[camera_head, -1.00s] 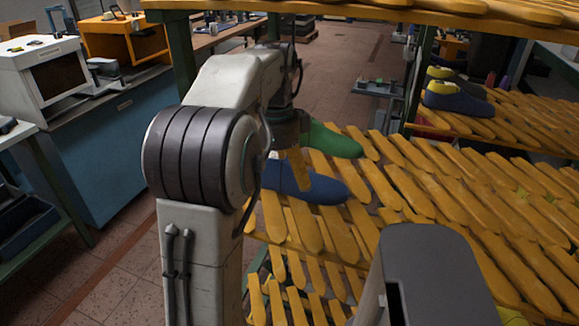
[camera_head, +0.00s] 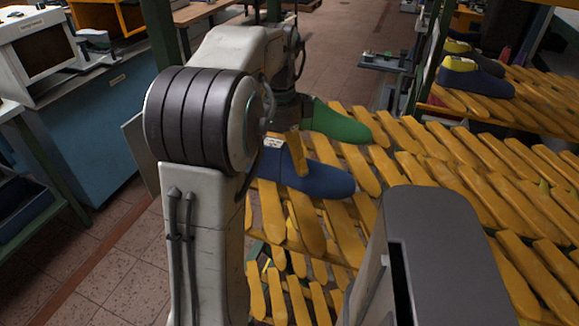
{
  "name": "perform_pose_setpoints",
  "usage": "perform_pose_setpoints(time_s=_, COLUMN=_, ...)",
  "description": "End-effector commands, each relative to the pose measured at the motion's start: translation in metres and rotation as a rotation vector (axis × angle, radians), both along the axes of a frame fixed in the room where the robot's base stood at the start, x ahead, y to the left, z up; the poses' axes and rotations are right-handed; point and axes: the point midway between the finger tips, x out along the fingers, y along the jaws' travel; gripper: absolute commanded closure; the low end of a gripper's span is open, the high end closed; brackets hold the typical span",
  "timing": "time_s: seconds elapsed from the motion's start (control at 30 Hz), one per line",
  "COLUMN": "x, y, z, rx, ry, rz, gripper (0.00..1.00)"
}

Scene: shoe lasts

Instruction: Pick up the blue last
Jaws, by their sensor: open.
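The blue last (camera_head: 322,180) lies on the yellow slatted shelf (camera_head: 440,160), its toe pointing right. Its left end is partly hidden behind my arm. My gripper (camera_head: 298,152) is at the last's left part, with one yellowish finger showing in front of or over it. The jaws are open; the other finger is hidden, and I cannot tell whether the finger touches the last. A green last (camera_head: 340,124) lies just behind the blue one, close to my gripper.
Another dark blue last (camera_head: 475,80) with a yellow one (camera_head: 460,63) sits on a shelf at the back right. A green post (camera_head: 428,60) stands between the shelves. A blue cabinet (camera_head: 85,130) is at the left.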

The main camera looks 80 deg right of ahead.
Motion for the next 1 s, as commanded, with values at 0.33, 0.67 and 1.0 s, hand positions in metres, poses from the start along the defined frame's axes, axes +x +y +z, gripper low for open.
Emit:
perform_pose_setpoints(time_s=0.33, x=0.000, y=0.001, z=-0.031, rx=0.000, ry=0.000, rz=0.000, gripper=0.00)
perform_pose_setpoints(time_s=0.67, x=0.000, y=0.001, z=-0.031, rx=0.000, ry=0.000, rz=0.000, gripper=0.06)
perform_pose_setpoints(time_s=1.0, x=0.000, y=0.001, z=-0.031, rx=-0.001, ry=0.000, rz=0.001, gripper=0.37)
